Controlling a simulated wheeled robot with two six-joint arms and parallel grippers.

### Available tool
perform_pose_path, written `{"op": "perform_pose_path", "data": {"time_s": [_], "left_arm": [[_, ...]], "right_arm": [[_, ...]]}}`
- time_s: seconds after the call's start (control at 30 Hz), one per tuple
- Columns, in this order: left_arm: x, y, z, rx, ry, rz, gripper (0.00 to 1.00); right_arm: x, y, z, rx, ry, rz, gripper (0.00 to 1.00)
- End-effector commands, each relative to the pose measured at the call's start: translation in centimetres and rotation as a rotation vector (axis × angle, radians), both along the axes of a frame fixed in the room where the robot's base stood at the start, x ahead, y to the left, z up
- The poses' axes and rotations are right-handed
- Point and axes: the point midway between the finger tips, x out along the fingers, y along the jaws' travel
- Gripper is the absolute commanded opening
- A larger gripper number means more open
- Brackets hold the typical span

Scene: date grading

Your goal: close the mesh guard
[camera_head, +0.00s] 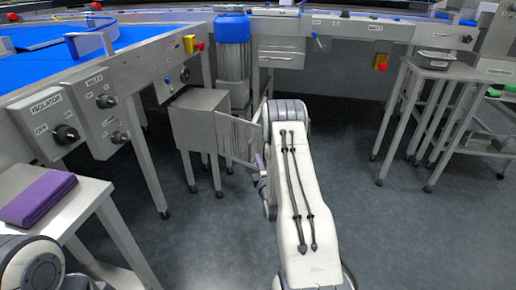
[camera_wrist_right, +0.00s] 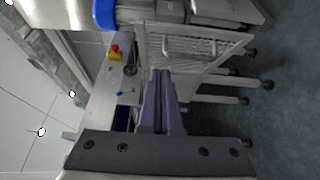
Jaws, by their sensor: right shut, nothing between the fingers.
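The mesh guard (camera_head: 236,138) is a grey framed panel. It stands out from the right side of a steel box on legs (camera_head: 197,115), so it appears swung open. My left gripper is out of view.
A blue-topped motor (camera_head: 232,60) stands behind the box. A control panel with an isolator knob (camera_head: 66,134) is at left. A side table with a folded purple cloth (camera_head: 38,196) is at lower left. Steel stands (camera_head: 436,70) are at right. Grey floor (camera_head: 370,225) is clear between.

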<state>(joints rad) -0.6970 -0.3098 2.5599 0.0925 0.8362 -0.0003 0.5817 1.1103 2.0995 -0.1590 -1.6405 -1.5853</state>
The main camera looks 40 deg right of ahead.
Motion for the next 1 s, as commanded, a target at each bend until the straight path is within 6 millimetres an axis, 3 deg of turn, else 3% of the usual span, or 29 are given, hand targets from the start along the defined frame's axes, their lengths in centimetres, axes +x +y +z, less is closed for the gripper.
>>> {"op": "perform_pose_path", "data": {"time_s": [0.47,0.7,1.0], "left_arm": [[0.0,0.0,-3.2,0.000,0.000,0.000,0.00],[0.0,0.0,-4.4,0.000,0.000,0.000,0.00],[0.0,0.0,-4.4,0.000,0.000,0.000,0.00]], "right_arm": [[8.8,-3.7,-0.1,0.002,-0.004,0.002,0.00],[9.6,-6.8,0.0,0.004,-0.002,0.000,0.00],[9.8,-7.4,0.2,0.004,0.000,0.001,0.00]]}}
